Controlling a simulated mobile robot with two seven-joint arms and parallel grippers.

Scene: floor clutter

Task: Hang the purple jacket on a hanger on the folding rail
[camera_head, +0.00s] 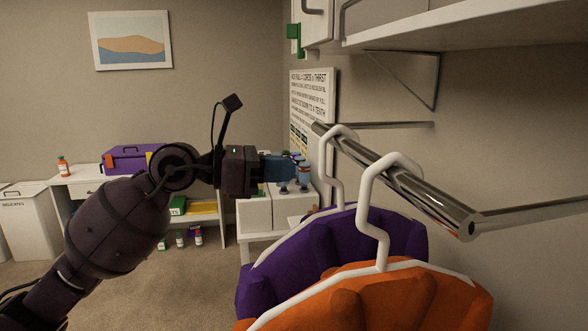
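The purple jacket (400,232) is on a white hanger (338,180) at centre right. Its hook loops over the far part of the shiny metal folding rail (405,183). An orange jacket (400,303) on another white hanger (375,218) hangs nearer to me and hides the purple jacket's lower part. My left gripper (290,170), dark with blue fingers, points right, to the left of the purple jacket's hanger and apart from it. Its fingers are small and overlap blue things behind, so their opening is unclear. My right gripper is out of view.
Metal brackets (535,214) hold the rail to the right wall, below a white shelf (470,25). A sign (313,95) hangs behind the rail. White boxes (255,214) stand behind my gripper. A purple case (130,158) sits on a white bench at left. Carpet is clear at lower centre.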

